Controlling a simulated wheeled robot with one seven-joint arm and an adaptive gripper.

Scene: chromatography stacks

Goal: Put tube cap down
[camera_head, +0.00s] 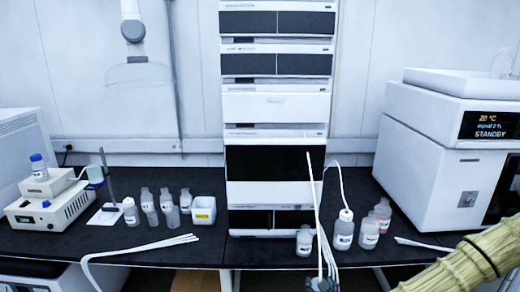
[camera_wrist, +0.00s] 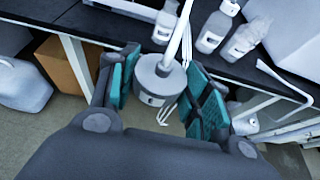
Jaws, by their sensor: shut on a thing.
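The tube cap (camera_wrist: 157,82) is a light grey round piece with white tubing (camera_wrist: 182,32) rising from it. My gripper (camera_wrist: 163,77) is shut on it, with teal finger pads on either side. In the wrist view the cap is in front of the dark bench edge, with floor below. In the head view, my gripper (camera_head: 322,284) is at the bottom edge, partly cut off. The tubing (camera_head: 316,205) stretches up from it in front of the stack.
Several bottles stand on the dark bench (camera_head: 265,247) right of the stack, including a clear bottle (camera_head: 305,242) and a tubed bottle (camera_head: 343,230). White tubes lie at left (camera_head: 150,245) and right (camera_head: 420,243). Bare bench shows before the stack.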

